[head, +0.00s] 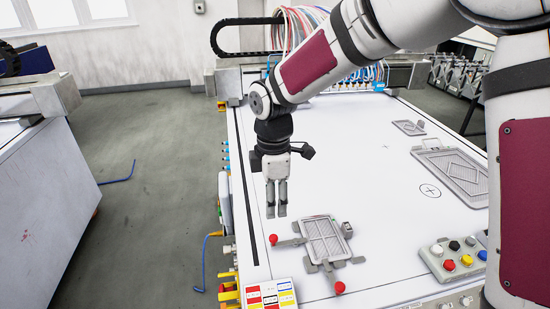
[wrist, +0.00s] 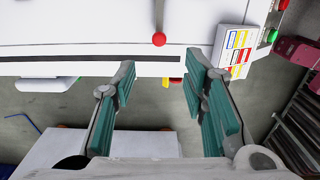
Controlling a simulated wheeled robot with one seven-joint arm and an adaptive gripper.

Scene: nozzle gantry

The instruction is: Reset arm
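My gripper (head: 276,212) hangs fingers-down on my bent arm, above the left side of the white table (head: 340,150). In the wrist view my gripper (wrist: 160,75) shows two green-padded fingers spread apart with nothing between them. A grey fixture plate (head: 325,240) lies on the table, in front of and to the right of the gripper in the head view. It has two red ball knobs (head: 340,287), and the gripper is apart from it. One red knob (wrist: 159,39) shows beyond the fingertips in the wrist view.
A button box (head: 455,258) sits at the table's right front, and a coloured label panel (head: 271,294) at the front edge. A larger grey plate (head: 457,172) lies at the right. A cable-fed gantry (head: 300,30) spans the back. The table's middle is clear.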

